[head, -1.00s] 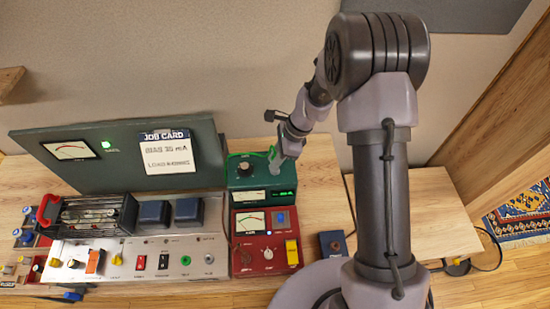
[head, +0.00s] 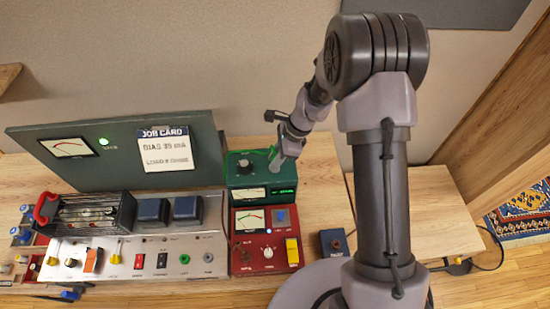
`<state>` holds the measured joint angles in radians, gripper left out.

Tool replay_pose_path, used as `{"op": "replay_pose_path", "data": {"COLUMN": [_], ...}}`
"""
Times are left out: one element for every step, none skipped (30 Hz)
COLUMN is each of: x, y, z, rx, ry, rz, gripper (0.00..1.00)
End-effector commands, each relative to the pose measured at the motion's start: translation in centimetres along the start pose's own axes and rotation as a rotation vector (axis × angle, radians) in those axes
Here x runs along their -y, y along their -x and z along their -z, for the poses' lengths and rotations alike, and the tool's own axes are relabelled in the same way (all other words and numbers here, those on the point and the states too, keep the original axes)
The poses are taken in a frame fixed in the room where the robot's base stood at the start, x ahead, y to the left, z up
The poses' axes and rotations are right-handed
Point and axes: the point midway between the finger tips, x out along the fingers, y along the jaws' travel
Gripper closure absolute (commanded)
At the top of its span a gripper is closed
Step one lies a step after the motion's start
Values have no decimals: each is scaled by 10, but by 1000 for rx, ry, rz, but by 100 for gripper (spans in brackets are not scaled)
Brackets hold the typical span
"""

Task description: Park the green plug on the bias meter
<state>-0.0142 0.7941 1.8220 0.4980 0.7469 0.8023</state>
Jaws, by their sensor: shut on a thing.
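The bias meter appears to be the dark green box (head: 240,178), with a knob on top, a lit dial and a green digital display (head: 283,190). My gripper (head: 276,164) is at the box's top right corner, pointing down. It is shut, and a small green piece (head: 271,153), which looks like the green plug, shows at its left side. The fingertips and most of the plug are too small or hidden to make out, and I cannot tell whether the plug touches the box.
A red meter box (head: 243,246) stands in front of the green one. To the left is a silver amp chassis (head: 130,245) with switches, a caged part and a green jack (head: 184,258). A green panel with a job card (head: 165,151) stands behind. A small blue box (head: 334,243) is at right.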

Motion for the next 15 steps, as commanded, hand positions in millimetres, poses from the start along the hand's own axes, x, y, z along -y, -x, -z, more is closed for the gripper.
{"op": "replay_pose_path", "data": {"x": [0,0,0,0,0,0,0,0,0,0,0,0,0,0,0], "y": [-1,-2,-2,-3,-3,-4,-4,-3,-3,-3,-3,-3,-3,-3,-3], "z": [0,1,1,1,1,2,2,1,1,1,1,1,1,1,1], "rx": [0,0,0,0,0,0,0,0,0,0,0,0,0,0,0], "ry": [0,0,0,0,0,0,0,0,0,0,0,0,0,0,0], "rz": [0,0,0,0,0,0,0,0,0,0,0,0,0,0,0], "gripper": [100,100,100,100,100,100,100,75,67,61,55,55,55,55,55]}}
